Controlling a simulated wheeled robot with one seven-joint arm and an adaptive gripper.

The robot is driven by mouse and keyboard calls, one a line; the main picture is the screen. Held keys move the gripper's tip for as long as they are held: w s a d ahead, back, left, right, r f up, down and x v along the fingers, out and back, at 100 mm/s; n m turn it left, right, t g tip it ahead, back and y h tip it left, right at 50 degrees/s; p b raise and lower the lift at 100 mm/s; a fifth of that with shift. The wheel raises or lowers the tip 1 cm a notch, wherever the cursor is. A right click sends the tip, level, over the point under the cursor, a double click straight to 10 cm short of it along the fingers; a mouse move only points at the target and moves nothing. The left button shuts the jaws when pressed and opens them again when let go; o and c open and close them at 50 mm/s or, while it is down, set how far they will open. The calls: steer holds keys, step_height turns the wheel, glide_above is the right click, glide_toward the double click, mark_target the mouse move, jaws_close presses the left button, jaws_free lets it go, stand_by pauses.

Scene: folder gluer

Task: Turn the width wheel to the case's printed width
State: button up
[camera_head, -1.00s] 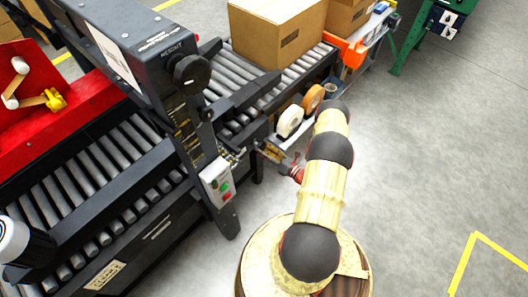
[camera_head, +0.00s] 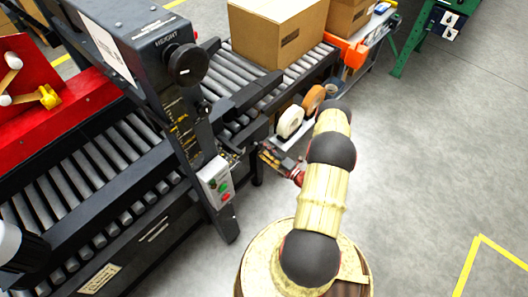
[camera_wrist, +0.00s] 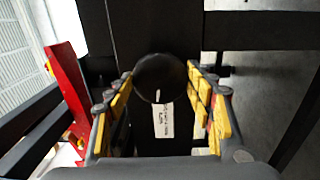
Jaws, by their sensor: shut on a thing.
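A dark round wheel (camera_wrist: 160,78) sits between my gripper's yellow-padded fingers in the wrist view, and my gripper (camera_wrist: 162,100) is shut on it. A small white label (camera_wrist: 163,121) shows just below it; its print is too small to read. In the head view my gripper (camera_head: 278,160) is low at the machine's right side, beside the roller frame; the wheel in it cannot be made out there. The brown case (camera_head: 277,35) rests on the far rollers. It carries a small dark print that I cannot read.
A black knob marked HEIGHT (camera_head: 187,64) is on the machine's column. A control box (camera_head: 216,182) with green and red buttons hangs below it. Tape rolls (camera_head: 290,122) sit close behind my gripper. Open floor (camera_head: 430,160) lies to the right.

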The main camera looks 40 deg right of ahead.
steer(key=shift+m, duration=1.9)
steer(key=o, duration=1.1)
steer(key=shift+o, duration=0.3)
steer(key=s, duration=1.2)
steer(key=shift+d+f, duration=0.2)
steer(key=shift+d, duration=0.25)
